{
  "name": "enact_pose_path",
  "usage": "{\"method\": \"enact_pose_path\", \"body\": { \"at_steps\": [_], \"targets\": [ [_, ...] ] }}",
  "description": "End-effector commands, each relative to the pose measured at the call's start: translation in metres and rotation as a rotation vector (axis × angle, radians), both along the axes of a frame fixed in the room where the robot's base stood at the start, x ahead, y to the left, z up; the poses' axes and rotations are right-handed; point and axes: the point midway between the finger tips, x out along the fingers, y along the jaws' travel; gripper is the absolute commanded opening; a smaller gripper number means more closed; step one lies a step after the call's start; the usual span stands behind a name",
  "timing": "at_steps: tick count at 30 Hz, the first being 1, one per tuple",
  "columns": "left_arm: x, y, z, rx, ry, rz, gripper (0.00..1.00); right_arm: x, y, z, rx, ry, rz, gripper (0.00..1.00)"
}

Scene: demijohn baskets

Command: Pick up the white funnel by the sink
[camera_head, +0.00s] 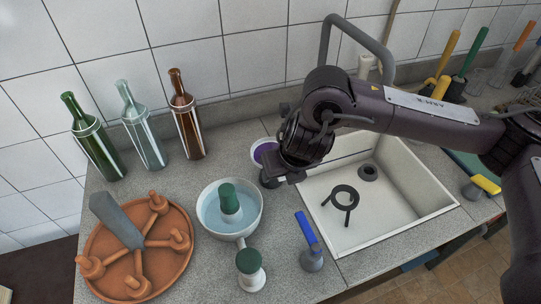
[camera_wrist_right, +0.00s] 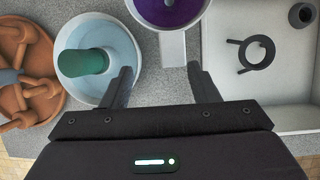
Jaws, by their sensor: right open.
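The white funnel (camera_head: 258,145) stands by the left edge of the sink, with a white rim and a purple inside. In the head view my right gripper (camera_head: 276,181) partly covers it. In the wrist view its round rim (camera_wrist_right: 147,17) is cut off at the top edge, and a flat pale tab (camera_wrist_right: 172,49) points from it toward my gripper. My right gripper (camera_wrist_right: 160,70) is open and empty. In the picture the tab lies between its fingertips, closer to the right finger; the height between them is unclear. My left gripper is not in view.
The sink (camera_head: 400,222) holds a dark ring-shaped tool (camera_head: 341,197). A white bowl (camera_head: 206,221) with a green-topped object stands left of my gripper. A terracotta dish (camera_head: 165,270), several bottles (camera_head: 187,115) and a blue-handled tool (camera_head: 308,235) are around. A faucet (camera_head: 360,38) rises behind.

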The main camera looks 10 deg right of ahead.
Motion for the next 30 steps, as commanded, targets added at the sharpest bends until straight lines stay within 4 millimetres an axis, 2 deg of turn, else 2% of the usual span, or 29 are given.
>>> {"method": "enact_pose_path", "body": {
  "at_steps": [1, 5, 11, 17, 21, 30],
  "targets": [
    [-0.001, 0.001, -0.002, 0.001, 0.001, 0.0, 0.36, 0.003, -0.009, 0.002, -0.028, 0.001, 0.001, 0.55],
    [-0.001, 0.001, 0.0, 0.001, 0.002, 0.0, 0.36, 0.006, -0.019, -0.003, -0.057, 0.009, 0.002, 0.55],
    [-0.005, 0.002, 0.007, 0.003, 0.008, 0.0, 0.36, 0.014, -0.016, -0.022, -0.058, 0.01, 0.002, 0.55],
    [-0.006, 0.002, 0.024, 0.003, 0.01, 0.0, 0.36, 0.023, -0.011, -0.047, -0.059, 0.01, 0.001, 0.55],
    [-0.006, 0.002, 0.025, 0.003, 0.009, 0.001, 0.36, 0.03, -0.009, -0.064, -0.055, 0.008, 0.001, 0.55],
    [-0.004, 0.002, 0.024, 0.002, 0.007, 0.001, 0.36, 0.032, -0.009, -0.069, -0.055, 0.005, 0.003, 0.53]
  ]
}}
